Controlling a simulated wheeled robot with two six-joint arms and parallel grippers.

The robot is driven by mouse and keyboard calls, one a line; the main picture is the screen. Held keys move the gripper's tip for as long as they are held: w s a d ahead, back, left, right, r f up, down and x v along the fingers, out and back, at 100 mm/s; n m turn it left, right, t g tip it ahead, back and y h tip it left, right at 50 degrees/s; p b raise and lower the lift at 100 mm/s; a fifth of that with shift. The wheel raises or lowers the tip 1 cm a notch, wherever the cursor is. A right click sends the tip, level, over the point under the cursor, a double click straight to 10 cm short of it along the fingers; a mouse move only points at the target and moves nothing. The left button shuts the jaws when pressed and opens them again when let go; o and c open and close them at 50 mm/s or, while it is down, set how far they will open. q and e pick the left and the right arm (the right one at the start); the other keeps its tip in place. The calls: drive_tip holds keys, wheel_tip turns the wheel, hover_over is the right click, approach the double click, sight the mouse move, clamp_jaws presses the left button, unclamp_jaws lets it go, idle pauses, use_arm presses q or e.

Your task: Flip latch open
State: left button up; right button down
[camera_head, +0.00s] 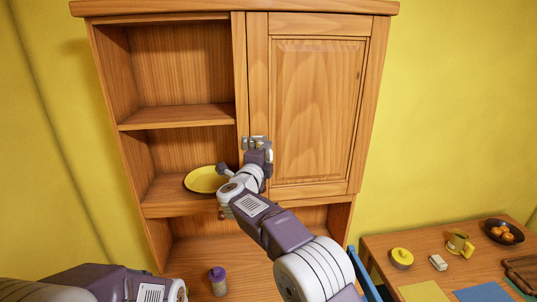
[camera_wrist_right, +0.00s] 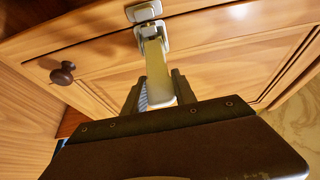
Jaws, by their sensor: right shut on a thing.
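The metal latch (camera_head: 250,141) sits at the left edge of the closed wooden cabinet door (camera_head: 318,110).
A yellow plate (camera_head: 201,180) lies on the open shelf left of the latch. A dark round knob (camera_wrist_right: 63,73) shows in the wrist view. A purple-capped jar (camera_head: 218,283) stands on the lower counter. The side table (camera_head: 385,245) at right holds a mug and a fruit bowl.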

drive_tip(key=shift+a+r, duration=0.15)
drive_tip(key=shift+r, duration=0.25)
drive_tip(key=c, duration=1.2)
unclamp_jaws()
drive_tip(key=shift+o, duration=1)
drive_tip(key=shift+a+f, duration=0.1)
drive_tip(key=shift+a, duration=0.05)
drive_tip(key=shift+s+a, duration=0.1)
drive_tip(key=shift+a, duration=0.05)
drive_tip(key=shift+o, duration=0.5)
wheel_tip(320, 180, up, 4)
drive_tip(key=shift+s+r, duration=0.1)
drive_tip(key=shift+r, duration=0.15)
drive_tip(key=d+b, duration=0.1)
drive_tip(key=s+d+r+b, duration=0.1)
drive_tip(key=d+r+b, duration=0.1)
drive_tip(key=shift+s+d+b, duration=0.3)
drive_tip(key=shift+d, duration=0.05)
drive_tip(key=shift+c, duration=0.5)
use_arm(q)
drive_tip(key=shift+s+a+f+b, duration=0.15)
drive_tip(key=shift+f+b, duration=0.6)
drive_tip(key=shift+f, duration=1.75)
use_arm(e)
drive_tip(key=s+d+r, duration=0.4)
drive_tip(key=d, duration=0.2)
drive_tip(key=shift+s+d+r, duration=0.15)
drive_tip(key=shift+d+r, duration=0.05)
drive_tip(key=shift+r, duration=0.05)
